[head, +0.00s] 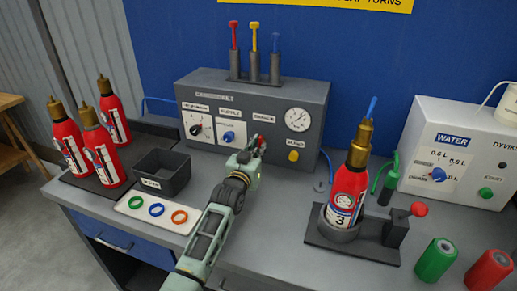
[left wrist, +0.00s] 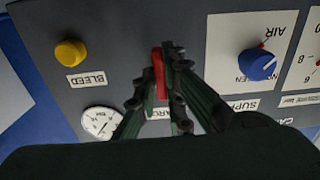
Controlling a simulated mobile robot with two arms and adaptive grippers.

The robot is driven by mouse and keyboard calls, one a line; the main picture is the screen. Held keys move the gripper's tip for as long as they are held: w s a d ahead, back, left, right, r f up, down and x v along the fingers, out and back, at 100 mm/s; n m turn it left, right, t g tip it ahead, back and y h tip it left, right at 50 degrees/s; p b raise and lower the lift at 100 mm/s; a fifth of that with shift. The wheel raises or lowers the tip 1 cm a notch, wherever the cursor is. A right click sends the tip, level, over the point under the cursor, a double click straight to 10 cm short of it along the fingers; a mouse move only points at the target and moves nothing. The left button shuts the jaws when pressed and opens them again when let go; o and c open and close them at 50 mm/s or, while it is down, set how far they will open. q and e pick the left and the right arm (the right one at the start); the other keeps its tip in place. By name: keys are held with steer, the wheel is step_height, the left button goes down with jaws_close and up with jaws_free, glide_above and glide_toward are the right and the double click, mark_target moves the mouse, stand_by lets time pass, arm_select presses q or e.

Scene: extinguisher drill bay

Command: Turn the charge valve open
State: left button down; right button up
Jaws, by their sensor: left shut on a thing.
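The charge valve's red handle (head: 262,142) is on the front of the grey charging panel (head: 255,88), below a small label and left of the gauge. My left gripper (head: 256,148) reaches it from the front. In the left wrist view the red handle (left wrist: 158,70) stands lengthwise between the fingertips (left wrist: 165,75), and the gripper is shut on it. That view shows the panel upside down. The fingers hide part of the handle and its base. The pressure gauge (head: 298,119) has its needle visible, but its reading is too small to tell. My right gripper is not in view.
The blue supply knob (head: 229,138) and yellow bleed button (head: 293,156) flank the handle. A red extinguisher (head: 348,188) stands in a clamp at right. A tray of coloured rings (head: 130,203) and a dark bin (head: 163,172) lie left of my arm.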

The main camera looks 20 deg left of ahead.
arm_select(q)
steer(key=shift+f, duration=0.15)
steer(key=c, duration=1.8)
jaws_free()
steer(key=shift+c, duration=0.2)
steer(key=shift+s, duration=0.15)
steer(key=s, duration=1.1)
steer(key=shift+s+a, duration=0.2)
steer(key=shift+s, duration=0.2)
